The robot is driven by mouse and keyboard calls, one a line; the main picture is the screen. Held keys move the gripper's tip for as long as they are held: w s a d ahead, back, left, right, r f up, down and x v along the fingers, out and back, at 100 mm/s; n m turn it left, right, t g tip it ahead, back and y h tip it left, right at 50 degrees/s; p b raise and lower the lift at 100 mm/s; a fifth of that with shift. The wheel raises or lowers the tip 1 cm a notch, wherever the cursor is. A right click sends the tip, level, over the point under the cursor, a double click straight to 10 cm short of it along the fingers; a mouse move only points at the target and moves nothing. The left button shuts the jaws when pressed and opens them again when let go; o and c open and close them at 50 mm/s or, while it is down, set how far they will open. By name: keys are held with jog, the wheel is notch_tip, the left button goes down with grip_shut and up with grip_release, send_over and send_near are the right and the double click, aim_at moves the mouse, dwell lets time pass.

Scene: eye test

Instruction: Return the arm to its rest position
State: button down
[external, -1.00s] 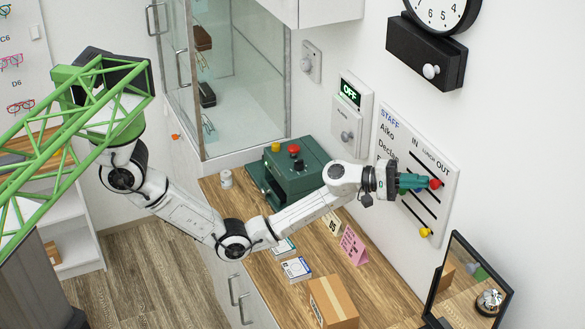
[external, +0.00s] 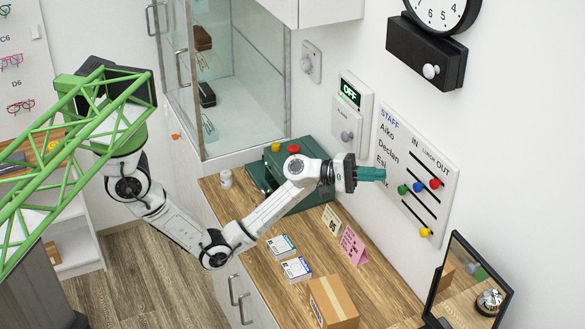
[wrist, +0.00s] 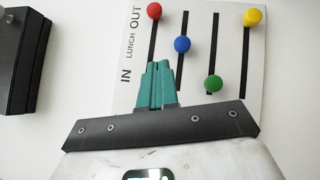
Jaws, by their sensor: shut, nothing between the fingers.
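My gripper (external: 372,174) has teal fingers and is shut and empty. In the external view it is in the air in front of the staff board (external: 446,172), apart from it. In the wrist view the closed teal fingers (wrist: 157,80) point toward the board. My white arm reaches over the wooden counter, its elbow bent low near the counter's front edge. The board's sliding knobs are red (external: 435,184), blue (external: 418,187), green (external: 403,189) and yellow (external: 425,232). My gripper hides some of the names on the board.
A green machine (external: 300,185) with coloured buttons stands on the counter behind my forearm. A cardboard box (external: 333,301), a pink sign (external: 353,246), cards (external: 296,268) and a mirror (external: 466,275) are nearby. A glass cabinet (external: 240,80) and a wall clock box (external: 426,53) are above.

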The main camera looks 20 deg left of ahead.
jog(key=shift+a, duration=0.6)
